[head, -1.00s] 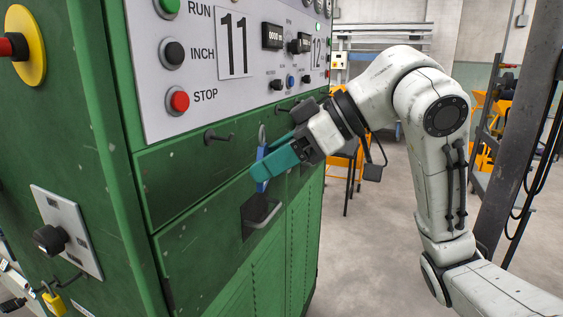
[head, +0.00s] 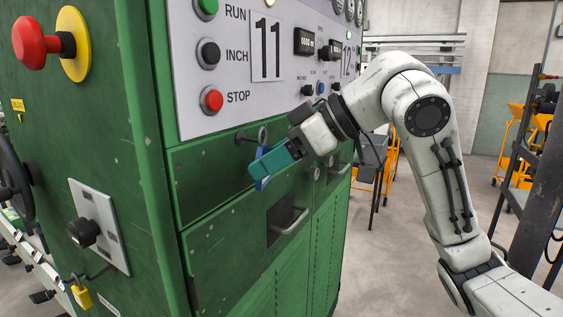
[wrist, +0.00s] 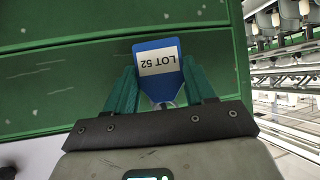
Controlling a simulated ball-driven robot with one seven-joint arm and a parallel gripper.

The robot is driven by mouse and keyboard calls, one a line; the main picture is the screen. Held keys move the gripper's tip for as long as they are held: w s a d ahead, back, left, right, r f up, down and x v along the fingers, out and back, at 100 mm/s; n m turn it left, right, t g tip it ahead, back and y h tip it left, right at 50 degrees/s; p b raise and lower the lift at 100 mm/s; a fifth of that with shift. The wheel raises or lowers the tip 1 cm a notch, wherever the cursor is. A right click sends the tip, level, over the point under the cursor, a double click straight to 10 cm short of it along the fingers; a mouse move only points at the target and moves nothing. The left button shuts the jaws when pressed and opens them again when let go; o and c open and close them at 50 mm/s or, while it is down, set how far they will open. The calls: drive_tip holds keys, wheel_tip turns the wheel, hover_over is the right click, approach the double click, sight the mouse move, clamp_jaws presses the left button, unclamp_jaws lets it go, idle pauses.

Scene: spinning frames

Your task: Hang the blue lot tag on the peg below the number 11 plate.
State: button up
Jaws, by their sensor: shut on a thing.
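The blue lot tag (head: 262,183) hangs upright in the teal fingers of my gripper (head: 268,163), which is shut on it. Its metal eyelet shows above the fingers in the head view. The peg (head: 246,137) below the number 11 plate (head: 267,47) sticks out from the green panel.
Above the peg are the STOP button (head: 212,100) and other controls on the grey panel. A recessed handle (head: 290,222) juts out below my gripper. Open floor (head: 390,260) lies to the right of the green cabinet.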

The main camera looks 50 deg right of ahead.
drive_tip(key=shift+w+a+f, duration=0.15)
drive_tip(key=shift+w, duration=0.55)
drive_tip(key=shift+w+f+b, duration=0.25)
drive_tip(key=shift+w+b, duration=0.05)
drive_tip(key=shift+w, duration=0.05)
drive_tip(key=shift+a+f, duration=0.1)
drive_tip(key=shift+f, duration=0.2)
drive_tip(key=o, duration=0.9)
drive_tip(key=shift+o, duration=0.7)
drive_tip(key=shift+r, duration=0.1)
drive_tip(key=shift+o, duration=0.3)
drive_tip(key=v, duration=1.1)
drive_tip(key=shift+r, duration=0.15)
drive_tip(key=shift+s, duration=0.1)
